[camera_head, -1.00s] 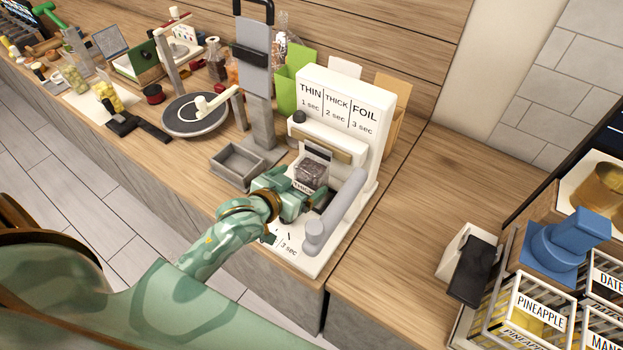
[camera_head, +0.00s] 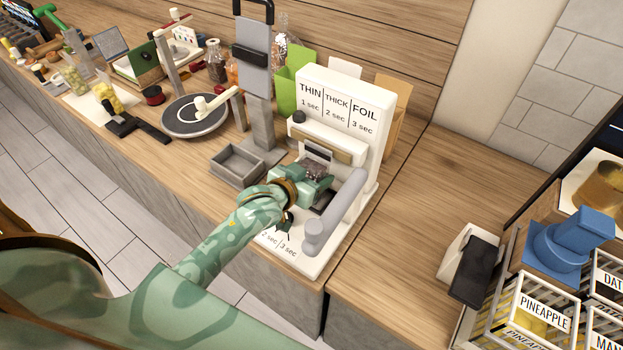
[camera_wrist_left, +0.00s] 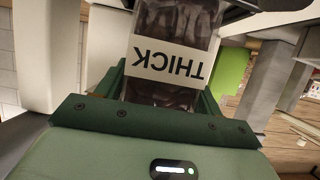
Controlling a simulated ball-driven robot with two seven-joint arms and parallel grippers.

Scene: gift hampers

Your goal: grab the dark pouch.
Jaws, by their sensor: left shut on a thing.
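The dark pouch (camera_head: 316,168) stands at the white sealing machine (camera_head: 338,106), mostly hidden behind my left gripper (camera_head: 318,179) in the head view. In the left wrist view the pouch (camera_wrist_left: 170,98) shows dark contents and a white label reading THICK, upside down. My left gripper is shut on the pouch, its green fingers on either side of it. The machine's panel lists THIN, THICK and FOIL with seconds. My right gripper is not in view.
A grey lever arm (camera_head: 336,212) of the machine is close on the right of my left gripper. A grey open tray (camera_head: 238,166) stands to the left. Labelled fruit bins (camera_head: 540,305) are at the lower right. The counter between is mostly clear.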

